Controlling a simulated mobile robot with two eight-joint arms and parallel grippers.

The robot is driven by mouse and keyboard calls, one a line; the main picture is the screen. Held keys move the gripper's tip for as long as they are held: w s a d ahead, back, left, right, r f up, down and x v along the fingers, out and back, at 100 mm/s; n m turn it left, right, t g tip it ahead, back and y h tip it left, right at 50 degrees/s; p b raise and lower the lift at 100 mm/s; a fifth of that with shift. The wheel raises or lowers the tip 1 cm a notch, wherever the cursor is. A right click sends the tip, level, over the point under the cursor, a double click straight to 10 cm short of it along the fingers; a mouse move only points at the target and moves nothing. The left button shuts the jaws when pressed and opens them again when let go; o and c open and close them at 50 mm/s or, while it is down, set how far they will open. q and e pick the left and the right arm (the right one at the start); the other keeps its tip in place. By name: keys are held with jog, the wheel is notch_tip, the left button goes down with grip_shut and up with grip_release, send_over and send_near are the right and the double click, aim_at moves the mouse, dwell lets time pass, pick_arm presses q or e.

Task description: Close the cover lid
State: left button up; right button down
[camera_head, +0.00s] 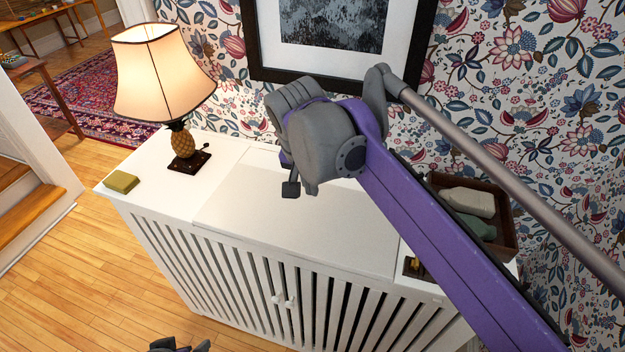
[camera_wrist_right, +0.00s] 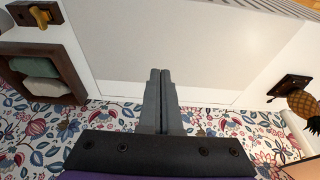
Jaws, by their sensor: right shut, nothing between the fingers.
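The white cover lid (camera_head: 300,225) is a wide panel in the top of the white slatted cabinet (camera_head: 150,215). It lies flat or nearly flat; I cannot tell if a small gap is left under its front edge. It also fills the middle of the right wrist view (camera_wrist_right: 190,45). My right gripper (camera_head: 291,189) is over the lid, its fingers pointing down, together and empty. The right wrist view shows both fingertips (camera_wrist_right: 160,72) side by side against the lid; contact is unclear. My left gripper (camera_head: 180,346) shows only partly at the bottom edge.
A lit lamp with a pineapple base (camera_head: 183,143) and a green-yellow block (camera_head: 122,182) stand left of the lid. A brown box with bottles (camera_head: 509,232) and a small dark holder with a yellow item (camera_head: 413,267) are on the right. A framed picture hangs behind.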

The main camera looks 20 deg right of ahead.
jog(key=t+h+b, duration=0.1)
jog(key=t+b, duration=0.1)
jog(key=b, duration=0.1)
send_over(306, 257)
notch_tip(306, 257, down, 8)
jog(key=f+b, duration=0.1)
jog(key=f, duration=0.2)
jog(key=s+f+t+h+b, duration=0.1)
jog(key=f+b, duration=0.1)
jog(key=f, duration=0.1)
jog(key=a+f+t+b, duration=0.1)
jog(key=f, duration=0.2)
jog(key=shift+s+f+h, duration=0.15)
jog(key=shift+f+h, duration=0.05)
jog(key=shift+h, duration=0.1)
pick_arm(q)
notch_tip(306, 257, down, 10)
jog(key=s, duration=0.3)
jog(key=shift+r+g, duration=0.25)
jog(key=shift+g, duration=0.05)
pick_arm(e)
jog(key=shift+s+f, duration=0.2)
jog(key=shift+f, duration=0.05)
jog(key=shift+a, duration=0.1)
